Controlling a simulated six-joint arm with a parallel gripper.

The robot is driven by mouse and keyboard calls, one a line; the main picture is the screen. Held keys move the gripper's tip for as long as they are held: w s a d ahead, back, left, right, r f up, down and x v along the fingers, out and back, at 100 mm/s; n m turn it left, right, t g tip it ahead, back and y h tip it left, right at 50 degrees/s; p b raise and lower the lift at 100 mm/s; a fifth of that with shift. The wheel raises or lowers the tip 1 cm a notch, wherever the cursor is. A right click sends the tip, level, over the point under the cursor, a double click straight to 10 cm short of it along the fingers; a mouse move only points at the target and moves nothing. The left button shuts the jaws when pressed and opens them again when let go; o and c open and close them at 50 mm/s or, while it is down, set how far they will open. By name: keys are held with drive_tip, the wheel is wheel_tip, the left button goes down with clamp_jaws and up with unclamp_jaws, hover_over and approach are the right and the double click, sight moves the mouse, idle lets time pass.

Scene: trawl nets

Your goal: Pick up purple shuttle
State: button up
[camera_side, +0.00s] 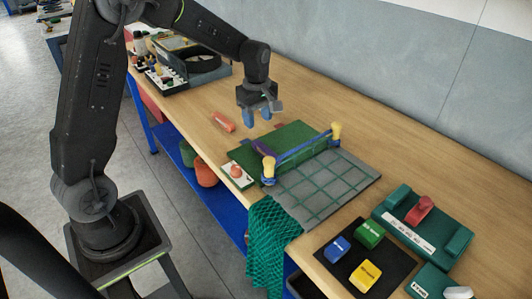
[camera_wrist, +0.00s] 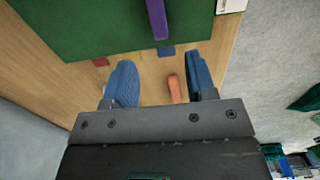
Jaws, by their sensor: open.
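The purple shuttle (camera_side: 262,147) lies on the green mat (camera_side: 303,131), near the mat's front left part in the side view. My gripper (camera_side: 258,113) is open and empty above the table, beyond the mat's left side. In the wrist view my gripper (camera_wrist: 162,76) has its two blue fingers spread, with the shuttle ahead of them.
An orange tool (camera_side: 223,121) lies on the bare wood beside the mat. A net frame with yellow-topped posts (camera_side: 335,132) and a blue bar (camera_side: 300,150) stands by the shuttle. A green net (camera_side: 270,235) hangs over the table's front edge. Labelled blocks (camera_side: 369,233) sit at lower right.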

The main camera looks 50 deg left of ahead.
sight(259, 143)
wheel_tip(259, 143, down, 9)
drive_tip(key=shift+d+f, duration=0.1)
drive_tip(key=shift+f, duration=0.1)
idle(0.3)
clamp_jaws()
idle(0.4)
